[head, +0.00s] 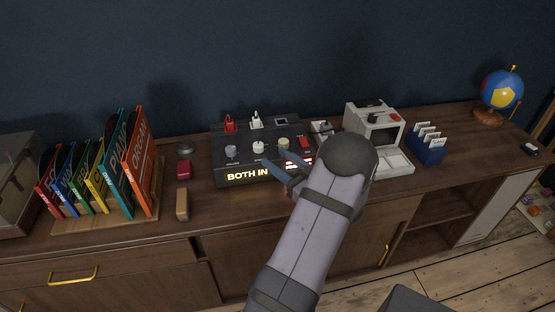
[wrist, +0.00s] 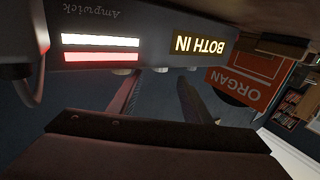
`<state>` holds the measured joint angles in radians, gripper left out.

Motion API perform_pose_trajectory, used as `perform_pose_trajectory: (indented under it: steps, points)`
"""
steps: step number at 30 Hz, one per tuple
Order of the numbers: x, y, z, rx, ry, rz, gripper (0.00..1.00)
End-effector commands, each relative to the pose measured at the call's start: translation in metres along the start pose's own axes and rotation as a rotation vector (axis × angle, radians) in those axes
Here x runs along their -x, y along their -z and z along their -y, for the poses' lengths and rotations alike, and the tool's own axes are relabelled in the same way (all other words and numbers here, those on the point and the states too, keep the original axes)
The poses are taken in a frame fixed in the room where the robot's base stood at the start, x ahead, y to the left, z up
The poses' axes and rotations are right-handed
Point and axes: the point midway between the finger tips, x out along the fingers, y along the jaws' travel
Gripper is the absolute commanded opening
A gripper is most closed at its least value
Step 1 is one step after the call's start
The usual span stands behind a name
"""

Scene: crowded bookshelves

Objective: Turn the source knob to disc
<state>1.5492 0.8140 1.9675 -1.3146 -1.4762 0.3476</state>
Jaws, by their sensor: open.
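A dark console (head: 222,177) stands on the sideboard with a lit "BOTH IN" display (head: 247,174). Its top has a row of round knobs: a grey left knob (head: 232,151), a white middle knob (head: 258,147) and a cream right knob (head: 284,143). I cannot read which is the source knob. My gripper (head: 271,157) is open and empty at the console's front right, its fingers pointing toward the middle knob. In the wrist view, the console front appears upside down with its display (wrist: 198,45); knob edges (wrist: 160,70) show near my open fingers (wrist: 158,80).
A red switch (head: 229,124) and a white switch (head: 255,120) stand up at the console's back. Record sleeves (head: 140,160) stand in a rack at left. A small grey computer (head: 360,120) and blue card box (head: 427,150) are at right, with a globe (head: 502,88) beyond.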

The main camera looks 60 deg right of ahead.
Motion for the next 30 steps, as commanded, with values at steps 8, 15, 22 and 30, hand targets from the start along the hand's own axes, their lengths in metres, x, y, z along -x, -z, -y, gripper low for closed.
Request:
perform_pose_trajectory:
  steps: [8, 15, 22, 30]
  points:
    - [-0.025, 0.020, 0.025, 0.001, 0.069, 0.000, 0.44]
    - [-0.097, 0.085, 0.124, 0.017, 0.312, -0.008, 0.44]
    - [-0.165, 0.166, 0.211, 0.101, 0.507, -0.080, 0.44]
    - [-0.264, 0.219, 0.227, 0.201, 0.386, 0.010, 0.44]
